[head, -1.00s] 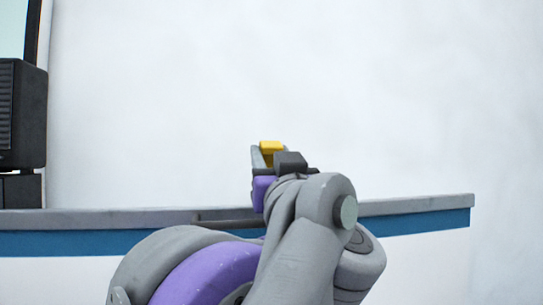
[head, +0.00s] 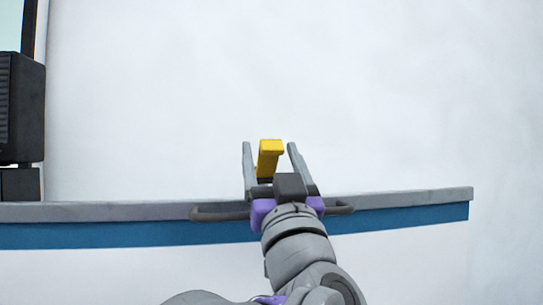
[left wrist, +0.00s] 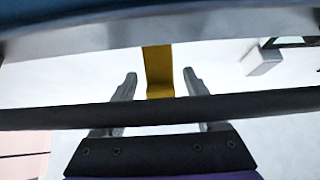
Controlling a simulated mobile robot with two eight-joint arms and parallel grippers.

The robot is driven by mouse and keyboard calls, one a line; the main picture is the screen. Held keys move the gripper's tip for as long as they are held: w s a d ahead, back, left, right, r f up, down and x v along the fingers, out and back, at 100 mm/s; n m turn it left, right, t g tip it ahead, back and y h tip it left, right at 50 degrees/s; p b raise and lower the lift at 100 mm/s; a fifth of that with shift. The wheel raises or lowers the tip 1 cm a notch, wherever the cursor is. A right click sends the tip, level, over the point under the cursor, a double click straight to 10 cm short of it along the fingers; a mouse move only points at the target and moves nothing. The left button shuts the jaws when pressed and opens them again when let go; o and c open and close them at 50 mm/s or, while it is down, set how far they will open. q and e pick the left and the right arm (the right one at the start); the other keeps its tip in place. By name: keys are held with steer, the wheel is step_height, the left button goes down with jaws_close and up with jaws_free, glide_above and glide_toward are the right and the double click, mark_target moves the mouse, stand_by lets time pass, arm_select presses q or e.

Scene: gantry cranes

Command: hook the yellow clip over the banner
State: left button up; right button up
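The yellow clip (head: 270,150) stands in the middle of the head view, above the grey top edge of the blue-and-white panel (head: 120,236), which may be the banner. My left gripper (head: 270,146) is open around the clip. In the left wrist view the clip (left wrist: 158,68) lies between the spread fingers of the left gripper (left wrist: 160,74), with a gap on each side. The clip's upper end there meets a grey edge, and its lower end is close to a dark bar. I cannot tell whether it hooks over anything. My right gripper is not in view.
A dark bar (head: 212,215) runs along the panel beside my left gripper; it crosses the left wrist view (left wrist: 60,117) in front of the fingers. A dark box (head: 22,108) stands at the far left. The white wall area above and right is clear.

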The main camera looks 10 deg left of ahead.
arm_select(q)
steer(key=shift+s+d+f, duration=0.15)
steer(key=shift+s+f, duration=0.1)
steer(key=shift+f, duration=0.05)
steer(key=b+v, duration=0.2)
steer(key=v, duration=0.8)
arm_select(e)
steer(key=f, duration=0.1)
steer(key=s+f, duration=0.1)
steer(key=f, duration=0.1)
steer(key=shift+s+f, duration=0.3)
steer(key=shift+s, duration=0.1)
arm_select(q)
steer(key=shift+s+r, duration=0.1)
steer(key=shift+s, duration=0.05)
